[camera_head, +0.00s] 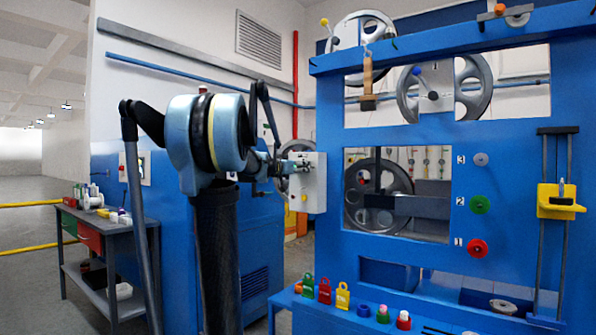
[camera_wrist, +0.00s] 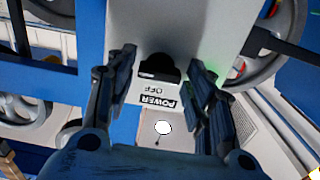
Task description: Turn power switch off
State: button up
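A light grey control box (camera_head: 313,182) is on the side of the blue machine in the head view. In the wrist view its face carries an upside-down label reading POWER and OFF (camera_wrist: 158,100). A black knob-like part (camera_wrist: 158,69) is above the label, and a white round tip on a thin stem (camera_wrist: 163,127) is below it. I cannot tell which of these is the power switch. My gripper (camera_wrist: 165,75) is open, its dark fingers on either side of the black part with gaps on both sides. In the head view my gripper (camera_head: 286,168) is close to the box.
The blue pulley frame (camera_head: 397,135) holds large grey wheels and red, green and grey numbered knobs. A grey workbench (camera_head: 92,222) with bottles is at left. Open floor lies beyond the yellow rails.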

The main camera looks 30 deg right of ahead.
jog(key=c, duration=0.6)
jog(key=shift+n, duration=0.5)
jog(key=n, duration=0.2)
jog(key=shift+w+n, duration=0.15)
jog(key=shift+n, duration=0.25)
jog(key=shift+o, duration=0.3)
jog(key=n, duration=0.4)
jog(key=shift+w+a+n, duration=0.1)
jog(key=shift+n, duration=0.2)
jog(key=n, duration=0.5)
jog(key=shift+f+n, duration=0.1)
jog(key=shift+n, duration=0.2)
jog(key=shift+a+f+n, duration=0.1)
jog(key=shift+n, duration=1.9)
